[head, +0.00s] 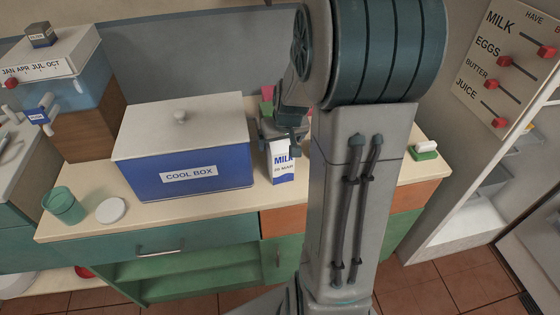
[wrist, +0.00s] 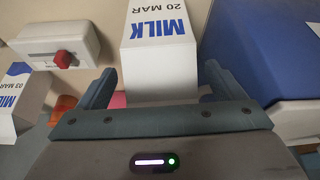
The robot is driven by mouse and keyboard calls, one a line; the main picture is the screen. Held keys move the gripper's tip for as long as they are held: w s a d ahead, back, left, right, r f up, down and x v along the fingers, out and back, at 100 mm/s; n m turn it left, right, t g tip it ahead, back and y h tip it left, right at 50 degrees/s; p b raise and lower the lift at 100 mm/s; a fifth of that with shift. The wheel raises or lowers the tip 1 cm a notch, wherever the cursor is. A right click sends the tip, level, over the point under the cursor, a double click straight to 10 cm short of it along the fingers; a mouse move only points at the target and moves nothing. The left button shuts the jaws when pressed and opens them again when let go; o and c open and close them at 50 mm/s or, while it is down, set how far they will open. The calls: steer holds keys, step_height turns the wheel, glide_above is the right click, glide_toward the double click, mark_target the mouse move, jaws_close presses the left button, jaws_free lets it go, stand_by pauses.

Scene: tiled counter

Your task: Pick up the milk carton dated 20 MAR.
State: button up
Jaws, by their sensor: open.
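The milk carton marked 20 MAR (head: 283,172) stands on the counter just right of the cool box in the head view. It is white with blue lettering, and my arm hides part of its surroundings. In the wrist view the same carton (wrist: 158,45) lies between the two fingers of my gripper (wrist: 155,88). The fingers are open, one on each side, with a visible gap at the right finger; contact on the left is unclear. A second milk carton, marked 03 MAR (wrist: 22,95), is at the left of the wrist view.
The blue cool box (head: 190,187) with a white lid stands close beside the carton. A green cup (head: 64,206) and a white disc (head: 111,211) are at the counter's left. A white device with a red knob (wrist: 65,52) is near the cartons.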

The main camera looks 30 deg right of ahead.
steer(key=shift+x, duration=0.9)
steer(key=shift+r, duration=0.1)
jaws_close()
